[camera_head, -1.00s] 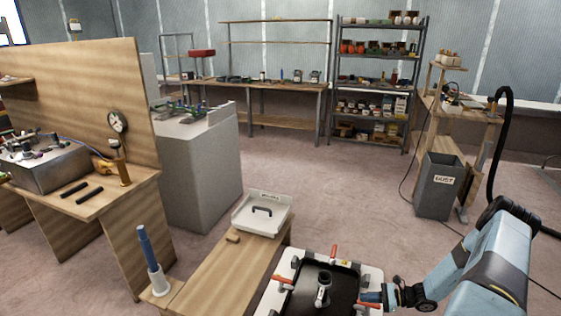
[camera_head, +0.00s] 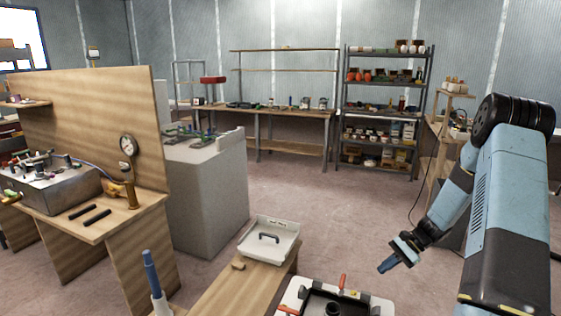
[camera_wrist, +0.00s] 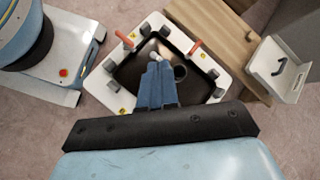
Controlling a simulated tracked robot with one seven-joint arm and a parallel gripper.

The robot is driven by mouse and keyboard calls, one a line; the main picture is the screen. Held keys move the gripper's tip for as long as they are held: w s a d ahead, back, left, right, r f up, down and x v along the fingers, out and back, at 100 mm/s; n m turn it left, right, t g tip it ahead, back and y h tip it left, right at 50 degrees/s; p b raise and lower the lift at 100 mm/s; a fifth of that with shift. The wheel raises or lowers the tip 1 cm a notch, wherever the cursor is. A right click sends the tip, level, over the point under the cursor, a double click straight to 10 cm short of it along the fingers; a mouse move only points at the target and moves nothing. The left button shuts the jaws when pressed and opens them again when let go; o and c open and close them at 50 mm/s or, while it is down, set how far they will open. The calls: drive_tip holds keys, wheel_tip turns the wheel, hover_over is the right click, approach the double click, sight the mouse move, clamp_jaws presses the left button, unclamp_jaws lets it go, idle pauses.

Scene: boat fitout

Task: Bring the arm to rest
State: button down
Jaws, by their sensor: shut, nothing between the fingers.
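My gripper (camera_head: 387,266) is at the lower right of the head view, at the end of my bent blue arm. It is raised above and to the right of a white-framed black tray (camera_head: 290,296) with red handles. In the wrist view my gripper's blue fingers (camera_wrist: 158,66) are together and empty, pointing toward the tray (camera_wrist: 105,88). Part of the tray is hidden behind the fingers, and its near part is cut off in the head view.
A wooden bench (camera_head: 222,289) carries a white bin (camera_head: 283,243) with a black handle inside. A blue-handled tool (camera_head: 151,272) stands upright at lower left. A grey cabinet (camera_head: 205,205), a workbench (camera_head: 280,118) and shelves (camera_head: 380,130) stand farther back. Open floor lies between.

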drive_tip(key=s+a+r+n+h, duration=0.2)
drive_tip(key=s+a+r, duration=0.1)
drive_tip(key=r, duration=0.6)
drive_tip(key=s+a+r+n+t+h, duration=0.15)
drive_tip(key=s+r, duration=0.25)
drive_tip(key=r, duration=0.5)
drive_tip(key=s+a+r+n+h, duration=0.3)
drive_tip(key=a+r, duration=0.1)
drive_tip(key=r, duration=0.5)
drive_tip(key=s+a+r+n+t+h, duration=0.1)
drive_tip(key=s+r+n+t, duration=0.1)
drive_tip(key=s+r, duration=0.4)
drive_tip(key=s+a+r+n+t+h, duration=0.2)
drive_tip(key=s+r, duration=0.3)
drive_tip(key=s, duration=0.8)
drive_tip(key=shift+s+r+n+t, duration=0.15)
drive_tip(key=shift+r+n+t, duration=0.3)
drive_tip(key=shift+t, duration=0.2)
